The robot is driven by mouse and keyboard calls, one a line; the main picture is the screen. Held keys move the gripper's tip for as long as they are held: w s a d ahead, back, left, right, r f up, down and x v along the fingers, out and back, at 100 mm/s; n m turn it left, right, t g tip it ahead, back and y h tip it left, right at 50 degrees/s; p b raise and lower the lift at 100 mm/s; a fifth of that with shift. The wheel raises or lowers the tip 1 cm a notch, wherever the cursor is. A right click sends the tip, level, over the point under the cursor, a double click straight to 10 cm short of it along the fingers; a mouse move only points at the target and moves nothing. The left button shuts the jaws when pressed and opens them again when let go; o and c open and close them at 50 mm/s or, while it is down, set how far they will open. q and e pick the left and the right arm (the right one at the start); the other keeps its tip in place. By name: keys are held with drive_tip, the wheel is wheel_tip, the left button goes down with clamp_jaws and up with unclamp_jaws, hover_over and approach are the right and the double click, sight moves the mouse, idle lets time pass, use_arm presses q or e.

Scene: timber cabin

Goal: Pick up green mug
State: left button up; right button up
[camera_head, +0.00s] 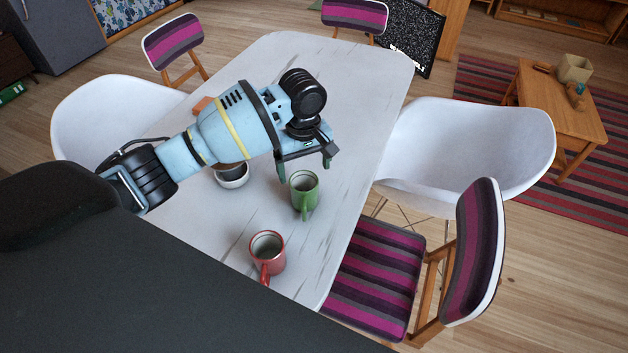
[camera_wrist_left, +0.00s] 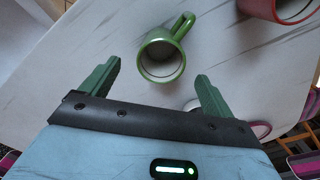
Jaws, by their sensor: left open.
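The green mug (camera_head: 305,193) stands upright on the white table (camera_head: 376,62), its handle toward the bottom of the head view. In the left wrist view the green mug (camera_wrist_left: 161,60) lies just beyond my fingertips, its opening visible and its handle pointing up and right. My left gripper (camera_head: 304,163) is open and empty, above the table at the mug's far side; it also shows in the left wrist view (camera_wrist_left: 158,72), fingers spread wide. No contact with the mug is visible. My right gripper is not in view.
A red mug (camera_head: 267,252) stands nearer on the table, below the green one. A white bowl-like cup (camera_head: 232,176) sits to the left, partly hidden by my arm. An orange object (camera_head: 203,104) lies behind my arm. Chairs surround the table.

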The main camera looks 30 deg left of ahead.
sight(305, 189)
use_arm(q)
drive_tip(key=shift+s+f, duration=0.25)
drive_tip(key=shift+f, duration=1.4)
wheel_tip(305, 189, down, 4)
drive_tip(key=shift+d+f+b, duration=0.1)
drive_tip(key=shift+f+b, duration=0.1)
drive_tip(key=shift+b, duration=0.35)
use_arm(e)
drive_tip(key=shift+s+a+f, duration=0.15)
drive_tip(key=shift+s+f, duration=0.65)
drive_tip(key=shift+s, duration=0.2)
